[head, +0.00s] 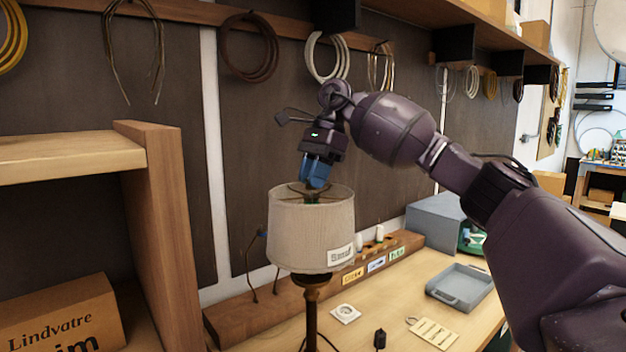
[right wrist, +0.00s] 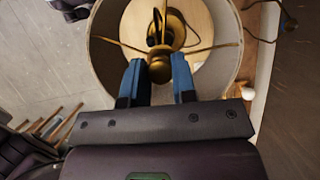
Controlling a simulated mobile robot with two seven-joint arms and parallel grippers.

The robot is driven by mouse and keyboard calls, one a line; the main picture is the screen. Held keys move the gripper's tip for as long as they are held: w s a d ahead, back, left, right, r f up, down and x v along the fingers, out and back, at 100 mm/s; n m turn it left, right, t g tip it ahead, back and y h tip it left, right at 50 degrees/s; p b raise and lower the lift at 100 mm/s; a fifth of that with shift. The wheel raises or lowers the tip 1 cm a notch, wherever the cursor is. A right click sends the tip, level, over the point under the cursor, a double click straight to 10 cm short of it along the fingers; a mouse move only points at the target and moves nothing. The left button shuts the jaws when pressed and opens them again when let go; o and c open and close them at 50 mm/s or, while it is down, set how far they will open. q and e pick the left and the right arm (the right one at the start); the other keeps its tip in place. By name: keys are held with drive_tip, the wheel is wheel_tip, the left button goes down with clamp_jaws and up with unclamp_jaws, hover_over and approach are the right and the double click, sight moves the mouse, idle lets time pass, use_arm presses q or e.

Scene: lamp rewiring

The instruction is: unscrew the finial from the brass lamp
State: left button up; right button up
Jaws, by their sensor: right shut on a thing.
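The lamp stands on the bench with a pale fabric shade (head: 312,232) and a dark turned stem (head: 311,310). My right gripper (head: 314,184) points down into the open top of the shade. In the right wrist view, its blue fingers (right wrist: 160,72) are shut on the brass finial (right wrist: 160,67), which sits where the spokes of the shade ring meet. The socket and brass base (right wrist: 168,30) show below through the shade. In the head view the fingertips and finial are largely hidden by the shade rim. My left gripper is in neither view.
A wooden rail with labelled slots (head: 376,265) runs behind the lamp. A grey tray (head: 462,288), a tag card (head: 433,333), a white square piece (head: 345,313) and a small black part (head: 380,338) lie to the right. A wooden shelf (head: 150,190) stands at left.

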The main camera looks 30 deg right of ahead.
drive_tip(key=shift+r, duration=1.25)
